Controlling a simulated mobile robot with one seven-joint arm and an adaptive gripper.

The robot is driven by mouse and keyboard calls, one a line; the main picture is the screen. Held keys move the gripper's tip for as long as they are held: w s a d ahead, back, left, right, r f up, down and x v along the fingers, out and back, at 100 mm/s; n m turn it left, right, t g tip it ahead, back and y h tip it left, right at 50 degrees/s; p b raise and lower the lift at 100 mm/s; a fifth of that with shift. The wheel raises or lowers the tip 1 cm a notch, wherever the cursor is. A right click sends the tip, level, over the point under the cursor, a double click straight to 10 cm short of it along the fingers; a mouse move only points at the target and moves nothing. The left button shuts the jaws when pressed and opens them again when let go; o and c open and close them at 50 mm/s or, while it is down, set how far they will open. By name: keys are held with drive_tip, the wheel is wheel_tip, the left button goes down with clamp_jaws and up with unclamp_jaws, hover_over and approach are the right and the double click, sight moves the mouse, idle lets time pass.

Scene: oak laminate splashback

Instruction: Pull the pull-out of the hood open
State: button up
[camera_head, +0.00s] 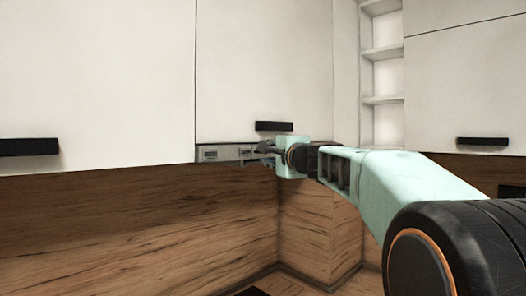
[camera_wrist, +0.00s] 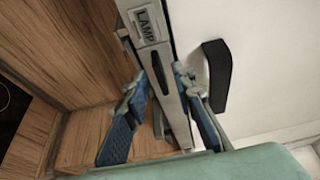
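The hood's pull-out shows as a narrow grey metal strip (camera_head: 228,153) under the white upper cabinet in the head view. In the wrist view it is a slanted metal front (camera_wrist: 160,62) with a "LAMP" label. It looks closed, roughly in line with the cabinet fronts. My gripper (camera_head: 266,152) is at the right part of the strip. In the wrist view my gripper (camera_wrist: 161,76) has its fingers apart, one on each side of the strip, with the tips close to its edges. Whether the fingertips touch the strip cannot be told. The strip's right end is hidden behind my gripper in the head view.
A black handle (camera_head: 274,126) sits on the cabinet door just above the strip; it also shows beside the right finger in the wrist view (camera_wrist: 217,76). The wooden splashback (camera_head: 140,225) lies below. Open shelves (camera_head: 382,98) stand at the right. A dark hob (camera_wrist: 10,105) shows at lower left.

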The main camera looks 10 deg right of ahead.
drive_tip(key=shift+w+a, duration=0.1)
drive_tip(key=shift+w, duration=0.3)
drive_tip(key=shift+c, duration=0.5)
clamp_jaws()
